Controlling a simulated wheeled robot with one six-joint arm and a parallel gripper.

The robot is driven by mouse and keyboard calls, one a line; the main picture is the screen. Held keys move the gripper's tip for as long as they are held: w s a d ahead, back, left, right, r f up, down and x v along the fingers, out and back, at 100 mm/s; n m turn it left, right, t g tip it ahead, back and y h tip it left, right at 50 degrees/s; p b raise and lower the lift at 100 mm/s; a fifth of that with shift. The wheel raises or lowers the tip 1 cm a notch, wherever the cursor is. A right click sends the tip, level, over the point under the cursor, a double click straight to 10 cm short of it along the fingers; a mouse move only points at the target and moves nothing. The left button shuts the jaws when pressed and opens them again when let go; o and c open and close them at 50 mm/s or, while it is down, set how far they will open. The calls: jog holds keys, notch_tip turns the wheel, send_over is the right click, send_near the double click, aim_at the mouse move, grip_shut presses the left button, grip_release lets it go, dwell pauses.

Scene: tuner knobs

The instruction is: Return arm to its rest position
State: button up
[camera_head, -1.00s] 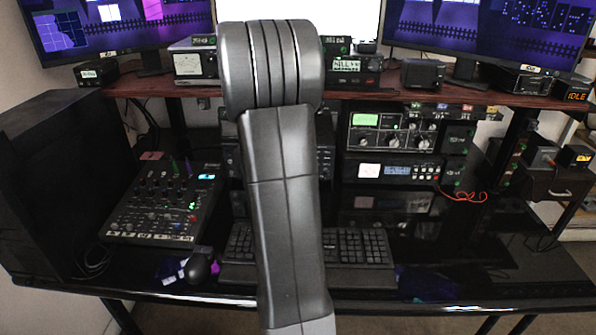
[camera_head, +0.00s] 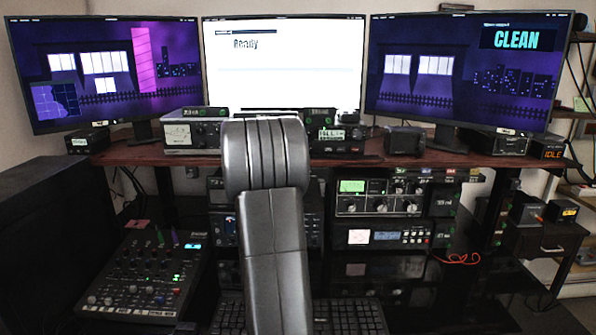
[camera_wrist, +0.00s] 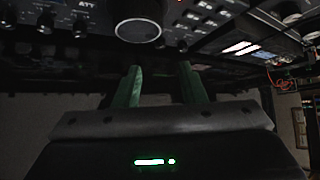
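My arm (camera_head: 275,235) rises through the middle of the head view, in front of the radio rack. My gripper is hidden behind it there. In the wrist view my gripper (camera_wrist: 160,68) shows two green fingers standing apart with nothing between them. A large round tuner knob (camera_wrist: 138,30) on a dark radio panel is beyond the fingertips, at the top of the wrist view. The fingers look apart from it. In the head view a radio with a green display (camera_head: 352,186) and several knobs shows right of my arm.
A mixer (camera_head: 140,280) sits at lower left and a keyboard (camera_head: 345,318) at the bottom. A wooden shelf (camera_head: 400,160) carries small devices under three monitors. The middle monitor (camera_head: 285,75) reads "Ready"; the right one (camera_head: 465,75) reads "CLEAN". Red cables (camera_head: 457,258) hang at right.

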jog(key=b+x, duration=0.1)
jog(key=x, duration=0.7)
jog(key=shift+w, duration=0.1)
